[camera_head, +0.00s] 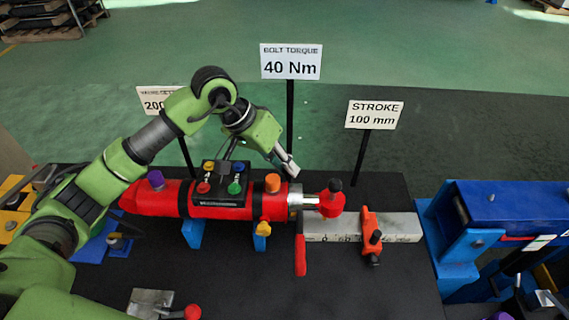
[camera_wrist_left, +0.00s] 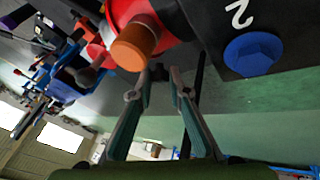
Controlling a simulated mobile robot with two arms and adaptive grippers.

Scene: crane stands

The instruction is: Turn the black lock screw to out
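A black knob (camera_head: 335,185) stands on the red rod end (camera_head: 330,203) of the red cylinder (camera_head: 150,195). Another black knob (camera_head: 376,237) is on the orange slider (camera_head: 370,228) on the steel scale bar (camera_head: 400,228). I cannot tell which one is the lock screw, or whether it is in or out. My left gripper (camera_head: 289,168) is above and behind the cylinder's right end, left of both knobs. In the left wrist view its fingers (camera_wrist_left: 162,78) have a narrow gap with nothing clearly held, beside the orange cap (camera_wrist_left: 135,47). My right gripper is not seen.
A black box (camera_head: 220,198) with coloured buttons sits on the cylinder. Signs on posts, including the torque sign (camera_head: 291,62) and stroke sign (camera_head: 374,115), stand behind. A red lever (camera_head: 300,255) hangs in front. A blue machine (camera_head: 500,205) is at right. The front bench is mostly clear.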

